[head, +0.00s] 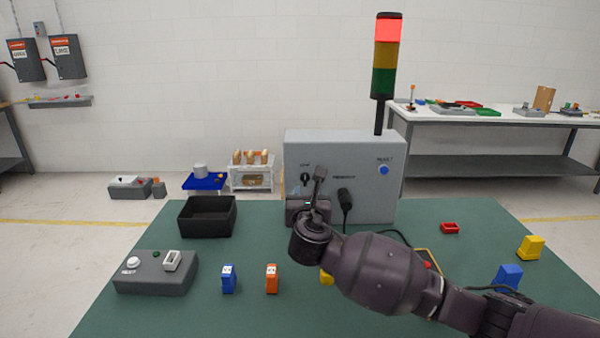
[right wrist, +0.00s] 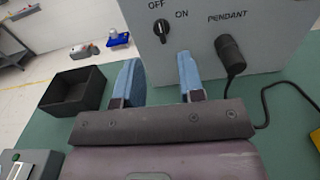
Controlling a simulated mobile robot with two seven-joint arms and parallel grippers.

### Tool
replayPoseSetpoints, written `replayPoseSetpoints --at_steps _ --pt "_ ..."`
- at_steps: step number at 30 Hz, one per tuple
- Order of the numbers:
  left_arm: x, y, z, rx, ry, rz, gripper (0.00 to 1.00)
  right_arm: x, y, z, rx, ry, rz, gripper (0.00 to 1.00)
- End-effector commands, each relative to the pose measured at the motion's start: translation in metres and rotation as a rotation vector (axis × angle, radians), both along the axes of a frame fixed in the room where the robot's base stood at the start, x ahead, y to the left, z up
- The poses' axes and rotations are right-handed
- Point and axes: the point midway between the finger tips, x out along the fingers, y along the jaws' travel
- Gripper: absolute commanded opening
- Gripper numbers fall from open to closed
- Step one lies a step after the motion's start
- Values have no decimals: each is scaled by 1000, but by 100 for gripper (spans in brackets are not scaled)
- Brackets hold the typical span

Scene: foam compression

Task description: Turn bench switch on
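The bench switch (right wrist: 162,30) is a black rotary knob on the front of the grey cabinet (right wrist: 268,42), below the printed words OFF and ON. I cannot tell for sure which word it points at. It also shows in the head view (head: 305,179), just left of my right gripper's finger. My right gripper (right wrist: 160,62) is open, with its two blue-grey fingers apart and nothing between them. The fingers point toward the cabinet, and the knob shows beyond and between their tips, apart from them. In the head view my right gripper (head: 317,178) is before the cabinet. My left gripper is not in view.
A black pendant plug (head: 345,200) with a cable sits right of the switch. A black bin (head: 208,217) and a grey button box (head: 154,273) stand at the left. Small blue (head: 229,279) and orange (head: 271,279) pieces stand in front. The signal tower (head: 388,55) glows red.

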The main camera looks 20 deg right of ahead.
Motion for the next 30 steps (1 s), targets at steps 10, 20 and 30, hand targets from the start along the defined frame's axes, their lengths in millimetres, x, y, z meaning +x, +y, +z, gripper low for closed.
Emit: replayPoseSetpoints --at_steps 10,20,30 --pt "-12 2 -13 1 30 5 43 28 -8 -2 -27 11 -1 36" --pt "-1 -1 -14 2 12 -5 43 81 -22 -3 -24 11 1 36" --pt "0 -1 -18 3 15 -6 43 104 -29 -1 -24 10 2 36"
